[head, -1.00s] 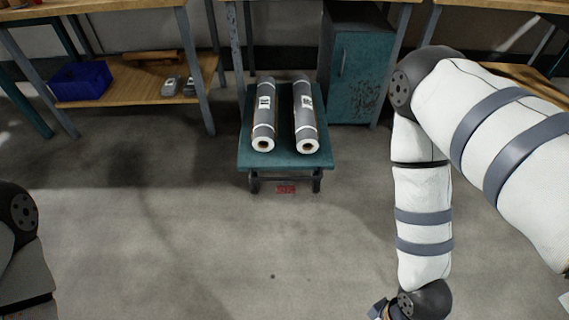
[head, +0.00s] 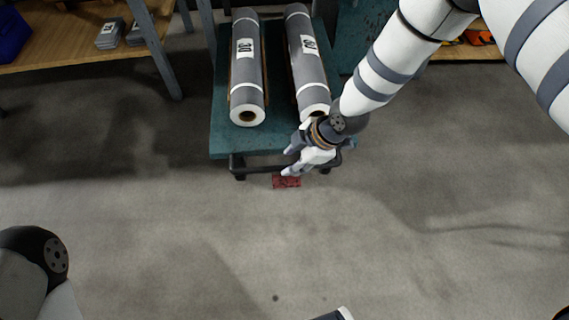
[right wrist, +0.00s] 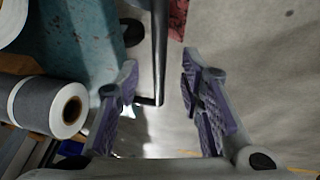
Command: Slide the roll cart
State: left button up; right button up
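The teal roll cart (head: 224,132) stands at the top centre of the head view, with two grey rolls, a left one (head: 246,78) and a right one (head: 309,66), lying on it. A dark bar (head: 262,169) runs along its near edge. My right gripper (head: 287,162) is at the right part of this bar. In the right wrist view, my right gripper (right wrist: 159,72) is open, and the dark bar (right wrist: 160,35) reaches between its fingers with visible gaps on both sides.
A red floor marking (head: 286,182) lies just in front of the cart. A wooden shelf (head: 95,62) with a blue bin (head: 10,35) stands to the left. A teal cabinet (head: 352,40) is behind at right. The floor in front is clear.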

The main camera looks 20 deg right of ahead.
aim_at(283, 166)
jog(key=b+x, duration=0.1)
jog(key=x, duration=0.3)
jog(key=shift+f, duration=0.15)
jog(key=shift+w, duration=0.1)
grip_shut()
